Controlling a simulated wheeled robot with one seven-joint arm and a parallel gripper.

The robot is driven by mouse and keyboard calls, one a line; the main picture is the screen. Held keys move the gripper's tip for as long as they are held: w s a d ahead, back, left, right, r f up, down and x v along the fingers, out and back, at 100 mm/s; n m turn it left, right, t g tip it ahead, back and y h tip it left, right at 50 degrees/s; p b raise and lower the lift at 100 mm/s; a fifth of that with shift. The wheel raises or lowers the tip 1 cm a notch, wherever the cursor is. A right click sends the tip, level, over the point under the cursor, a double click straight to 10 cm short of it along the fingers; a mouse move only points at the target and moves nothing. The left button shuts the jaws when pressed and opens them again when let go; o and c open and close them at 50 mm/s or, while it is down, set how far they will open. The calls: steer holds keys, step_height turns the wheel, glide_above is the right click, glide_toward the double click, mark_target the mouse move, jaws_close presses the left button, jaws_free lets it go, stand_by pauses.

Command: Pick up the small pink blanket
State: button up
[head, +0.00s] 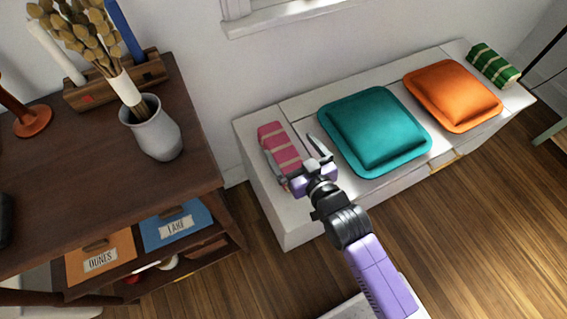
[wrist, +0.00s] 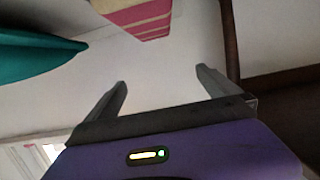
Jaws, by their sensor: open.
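The small pink blanket (head: 279,146) is a folded pink bundle with pale stripes. It lies on the left end of the white bench (head: 262,205). In the wrist view the pink blanket (wrist: 140,16) shows at the top, beyond the fingertips and partly cut off by the frame edge. My gripper (head: 300,162) is beside the blanket's right and near side in the head view. In the wrist view my gripper (wrist: 160,88) has its two fingers spread wide with nothing between them. One finger may overlap the blanket's lower edge in the head view; I cannot tell if they touch.
A teal cushion (head: 375,130) lies right of my gripper, its edge also at left in the wrist view (wrist: 35,55). An orange cushion (head: 452,95) and a green striped roll (head: 493,64) lie farther right. A dark wooden cabinet (head: 190,90) with a vase (head: 155,135) stands left.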

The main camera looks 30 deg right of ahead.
steer(key=g, duration=0.2)
glide_toward(282, 150)
steer(key=w, duration=0.2)
steer(key=shift+w+f, duration=0.15)
steer(key=shift+w, duration=0.15)
steer(key=shift+w+f, duration=0.2)
steer(key=shift+f, duration=0.05)
steer(key=b+x, duration=0.1)
steer(key=x, duration=0.2)
steer(key=b+x, duration=0.1)
steer(key=x, duration=0.2)
steer(key=shift+s+f, duration=0.15)
steer(key=shift+f, duration=0.2)
steer(key=shift+w+f, duration=0.15)
steer(key=shift+w, duration=0.45)
steer(key=shift+c, duration=0.2)
steer(key=c, duration=1.5)
